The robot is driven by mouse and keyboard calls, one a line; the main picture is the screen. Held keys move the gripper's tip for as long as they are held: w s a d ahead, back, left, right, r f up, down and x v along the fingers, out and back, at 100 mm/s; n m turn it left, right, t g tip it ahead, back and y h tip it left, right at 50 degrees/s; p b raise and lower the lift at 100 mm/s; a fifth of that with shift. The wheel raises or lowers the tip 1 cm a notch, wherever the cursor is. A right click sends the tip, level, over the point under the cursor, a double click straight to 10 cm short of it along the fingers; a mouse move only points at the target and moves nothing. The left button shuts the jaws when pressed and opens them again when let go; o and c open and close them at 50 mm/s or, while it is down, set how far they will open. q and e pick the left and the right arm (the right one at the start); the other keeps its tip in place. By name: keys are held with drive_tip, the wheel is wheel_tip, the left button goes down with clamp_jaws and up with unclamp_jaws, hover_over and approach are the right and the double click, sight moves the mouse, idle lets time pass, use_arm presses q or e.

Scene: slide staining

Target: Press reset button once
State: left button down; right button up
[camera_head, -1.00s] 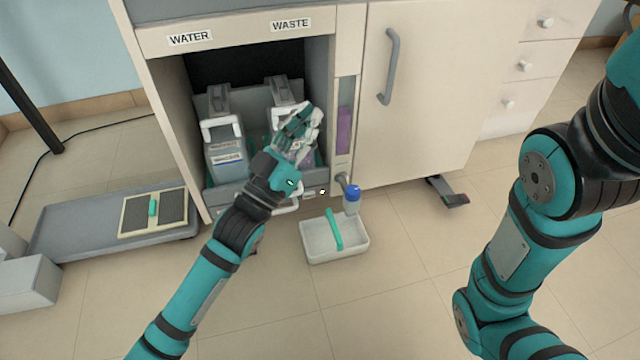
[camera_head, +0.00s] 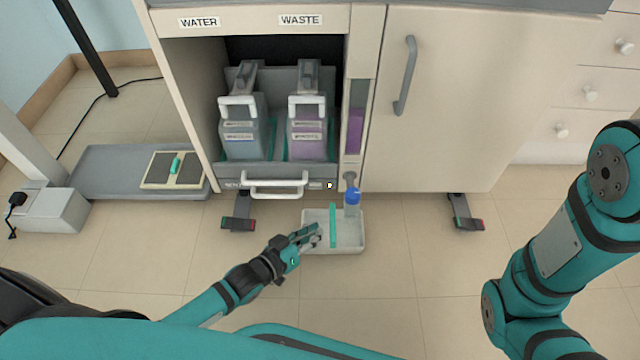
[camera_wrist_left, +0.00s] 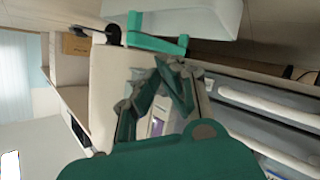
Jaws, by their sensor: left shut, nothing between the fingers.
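A small lit spot that looks like a button (camera_head: 330,185) sits at the right end of the drawer front (camera_head: 215,186), below the WASTE label; its marking is too small to read. My left gripper (camera_head: 314,236) is shut and empty. It is low in front of the cabinet, below the lit spot and apart from it, overlapping the left part of the white tray in the picture. In the left wrist view, its dark fingers (camera_wrist_left: 160,75) show in the middle. My right arm is at the right edge of the head view, but its gripper is out of view.
Two containers (camera_head: 243,140) (camera_head: 308,140) stand in the drawer bay. A grey platform (camera_head: 105,165) is at left.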

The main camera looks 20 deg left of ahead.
sight(315, 186)
use_arm(q)
drive_tip(key=w+a+b, duration=0.2)
drive_tip(key=w+b, duration=0.2)
drive_tip(key=w, duration=0.4)
drive_tip(key=shift+w+a, duration=0.2)
drive_tip(key=shift+w, duration=0.05)
drive_tip(key=shift+w+r, duration=0.1)
drive_tip(key=shift+w, duration=0.05)
idle(1.5)
drive_tip(key=shift+w+a, duration=0.15)
drive_tip(key=shift+w, duration=0.15)
